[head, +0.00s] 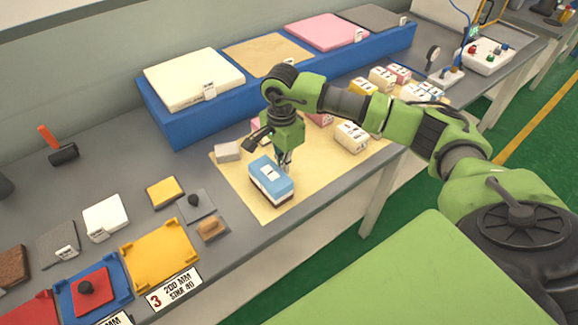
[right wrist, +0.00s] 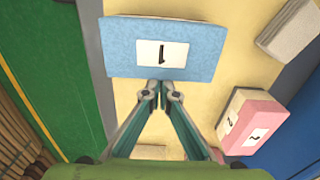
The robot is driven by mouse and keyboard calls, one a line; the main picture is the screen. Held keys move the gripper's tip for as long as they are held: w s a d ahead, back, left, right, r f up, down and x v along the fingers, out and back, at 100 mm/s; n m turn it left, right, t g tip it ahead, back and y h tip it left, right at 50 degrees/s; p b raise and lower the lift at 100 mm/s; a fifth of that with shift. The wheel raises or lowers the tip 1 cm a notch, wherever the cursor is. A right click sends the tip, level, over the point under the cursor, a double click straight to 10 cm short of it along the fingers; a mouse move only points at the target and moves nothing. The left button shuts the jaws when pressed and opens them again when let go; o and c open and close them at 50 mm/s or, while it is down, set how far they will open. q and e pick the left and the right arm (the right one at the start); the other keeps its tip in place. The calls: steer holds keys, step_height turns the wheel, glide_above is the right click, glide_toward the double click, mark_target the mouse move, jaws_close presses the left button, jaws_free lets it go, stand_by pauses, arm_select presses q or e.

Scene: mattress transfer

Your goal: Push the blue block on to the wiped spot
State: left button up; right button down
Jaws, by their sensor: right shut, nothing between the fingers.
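The blue block (head: 271,180) lies on the pale yellow mat (head: 247,205). It has a light blue top with a white label and a dark lower layer. In the right wrist view the blue block (right wrist: 207,38) fills the top, its label marked 1. My right gripper (head: 285,166) points down at the block's far right side. Its shut, empty fingertips (right wrist: 160,92) sit right by the block's edge; I cannot tell if they touch it. I cannot make out a wiped spot on the mat. My left gripper is not in view.
A grey-beige block (head: 227,152) lies on the mat left of my gripper. A pink and white block (right wrist: 252,122) lies nearby in the wrist view. More blocks (head: 352,136) stand to the right. The blue platform (head: 188,128) with sheets runs behind. The mat's near part is clear.

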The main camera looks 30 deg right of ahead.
mark_target(260, 178)
steer(key=a, duration=0.2)
steer(key=a+b, duration=0.1)
steer(key=a, duration=0.1)
steer(key=a+b, duration=0.1)
steer(key=a, duration=0.2)
steer(key=shift+s+a+f, duration=0.1)
steer(key=shift+s, duration=0.2)
steer(key=shift+a, duration=0.1)
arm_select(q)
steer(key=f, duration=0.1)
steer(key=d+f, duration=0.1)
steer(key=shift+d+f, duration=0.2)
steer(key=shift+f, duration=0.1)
